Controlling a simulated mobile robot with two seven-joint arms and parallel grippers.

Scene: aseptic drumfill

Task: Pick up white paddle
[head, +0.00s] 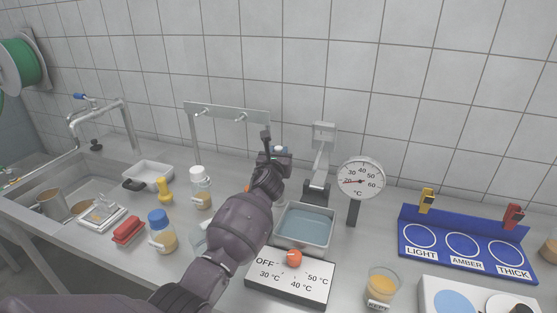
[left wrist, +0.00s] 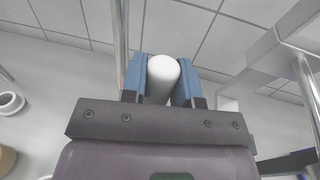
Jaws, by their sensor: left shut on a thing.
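My left gripper (head: 279,152) is at the back of the counter, in front of the right end of a metal hook rack (head: 228,112). In the left wrist view its two blue finger pads (left wrist: 162,78) are closed on both sides of a white, rounded piece (left wrist: 163,68), which looks like part of the white paddle. The rest of that piece is hidden behind the gripper, and the head view does not show it clearly. My right gripper is not in view.
A water-filled tray (head: 306,225) stands behind a temperature control box (head: 290,279), beside a dial thermometer (head: 360,180). A blue LIGHT/AMBER/THICK stand (head: 465,245) is at the right. Bottles (head: 201,188), a red brush (head: 128,230) and a sink (head: 45,190) are at the left.

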